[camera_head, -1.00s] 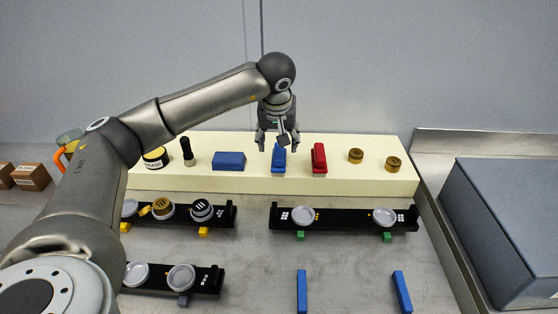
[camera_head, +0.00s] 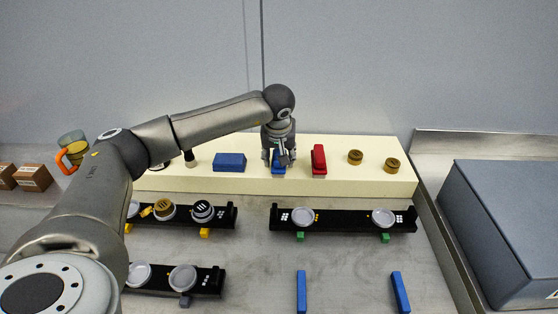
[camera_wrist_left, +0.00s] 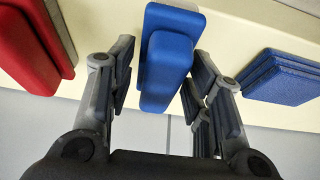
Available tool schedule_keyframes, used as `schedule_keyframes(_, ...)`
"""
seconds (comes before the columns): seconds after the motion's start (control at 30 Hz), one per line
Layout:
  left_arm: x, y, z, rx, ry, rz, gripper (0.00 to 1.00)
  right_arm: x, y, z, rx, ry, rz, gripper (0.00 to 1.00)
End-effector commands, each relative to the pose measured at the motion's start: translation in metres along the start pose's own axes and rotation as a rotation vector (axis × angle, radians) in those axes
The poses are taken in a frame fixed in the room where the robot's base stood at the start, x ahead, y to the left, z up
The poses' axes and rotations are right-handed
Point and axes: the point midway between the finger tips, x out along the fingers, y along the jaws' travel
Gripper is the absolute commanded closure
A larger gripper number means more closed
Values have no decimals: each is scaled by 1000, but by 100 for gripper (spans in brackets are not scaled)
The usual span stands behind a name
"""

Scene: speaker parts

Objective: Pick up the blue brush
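The blue brush (camera_head: 279,169), a blue block-like piece, stands on the cream raised shelf (camera_head: 340,184). My left gripper (camera_head: 278,163) is over it and hides part of it. In the left wrist view the brush (camera_wrist_left: 167,65) lies between the two fingers of my left gripper (camera_wrist_left: 160,85). The fingers are apart, one on each side, with a narrow gap at the left finger; contact at the right finger is unclear. My right gripper is not in view.
A red brush-like piece (camera_head: 318,160) stands right of the brush, and a flat blue stack (camera_head: 229,162) lies left of it. Two brass-coloured round parts (camera_head: 392,165) are farther right. Black racks (camera_head: 345,220) stand in front. A big grey box (camera_head: 510,220) is at right.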

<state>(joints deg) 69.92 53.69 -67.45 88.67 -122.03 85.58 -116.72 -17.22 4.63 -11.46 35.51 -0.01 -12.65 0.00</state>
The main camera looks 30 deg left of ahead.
Motion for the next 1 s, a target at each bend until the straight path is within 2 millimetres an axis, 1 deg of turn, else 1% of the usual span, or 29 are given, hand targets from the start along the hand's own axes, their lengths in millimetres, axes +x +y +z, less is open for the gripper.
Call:
schedule_keyframes(0.03, 0, 0, 0, 0, 0, 0, 65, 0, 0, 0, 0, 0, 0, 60)
schedule_keyframes(0.2, 0, 0, 0, 0, 0, 0, 87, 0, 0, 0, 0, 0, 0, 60)
schedule_keyframes(0.27, -1, 0, 0, 0, 1, 1, 93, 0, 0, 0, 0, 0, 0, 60)
schedule_keyframes(0.5, -2, 0, -1, -1, 1, 1, 93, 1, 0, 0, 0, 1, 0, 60)
schedule_keyframes(0.67, -12, 0, -6, -1, 3, 3, 93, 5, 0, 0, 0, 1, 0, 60)
schedule_keyframes(0.8, -32, 1, -14, -2, 5, 4, 93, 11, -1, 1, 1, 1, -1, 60)
schedule_keyframes(0.87, -45, -1, -8, 1, 4, 4, 93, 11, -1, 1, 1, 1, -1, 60)
schedule_keyframes(1.0, -86, -4, 5, 2, 8, 5, 93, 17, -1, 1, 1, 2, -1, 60)
